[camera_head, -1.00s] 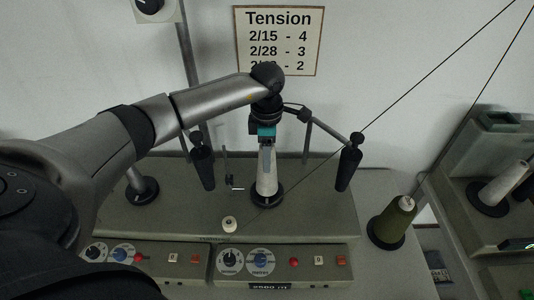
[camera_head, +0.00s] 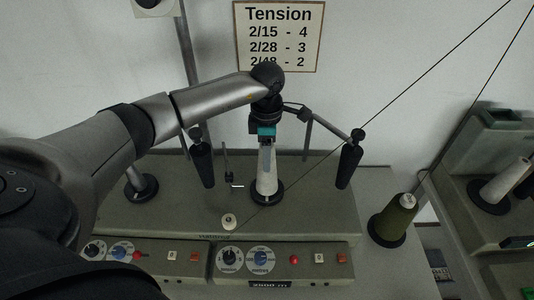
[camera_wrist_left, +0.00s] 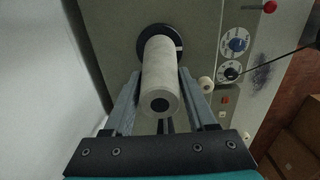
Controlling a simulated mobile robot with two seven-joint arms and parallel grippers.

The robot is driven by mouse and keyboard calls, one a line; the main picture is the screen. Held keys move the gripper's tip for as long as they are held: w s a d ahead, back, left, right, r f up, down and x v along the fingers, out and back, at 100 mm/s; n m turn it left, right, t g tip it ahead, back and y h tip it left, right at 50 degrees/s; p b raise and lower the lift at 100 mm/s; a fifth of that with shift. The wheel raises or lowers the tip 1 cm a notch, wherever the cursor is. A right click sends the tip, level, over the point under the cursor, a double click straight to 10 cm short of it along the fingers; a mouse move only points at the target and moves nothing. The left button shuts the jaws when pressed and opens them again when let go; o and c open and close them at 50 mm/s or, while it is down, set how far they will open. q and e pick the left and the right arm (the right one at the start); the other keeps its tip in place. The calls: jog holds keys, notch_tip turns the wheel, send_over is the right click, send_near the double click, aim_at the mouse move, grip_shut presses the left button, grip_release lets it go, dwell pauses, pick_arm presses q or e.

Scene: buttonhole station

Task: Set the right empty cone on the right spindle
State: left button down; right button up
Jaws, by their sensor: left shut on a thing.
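A pale empty cone (camera_head: 267,180) stands upright over a round black base disc (camera_head: 267,193) on the right part of the grey machine top. My left gripper (camera_head: 266,158) comes down from above and is shut on the cone's upper part. In the left wrist view the cone (camera_wrist_left: 160,75) lies between the two fingers (camera_wrist_left: 157,98), its dark top hole facing the camera and its lower end at the black disc (camera_wrist_left: 159,42). The spindle is hidden inside or beneath the cone. My right gripper is not in view.
A small white spool (camera_head: 229,221) sits in front. An olive yarn cone (camera_head: 396,217) stands at right. Another base disc (camera_head: 141,188) is at left. A thread crosses near the cone.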

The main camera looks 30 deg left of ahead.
pick_arm(q)
jog(key=shift+f, duration=0.15)
jog(key=shift+c, duration=0.6)
grip_release()
notch_tip(320, 180, up, 15)
jog(key=shift+r+b, duration=0.2)
jog(key=shift+b, duration=0.2)
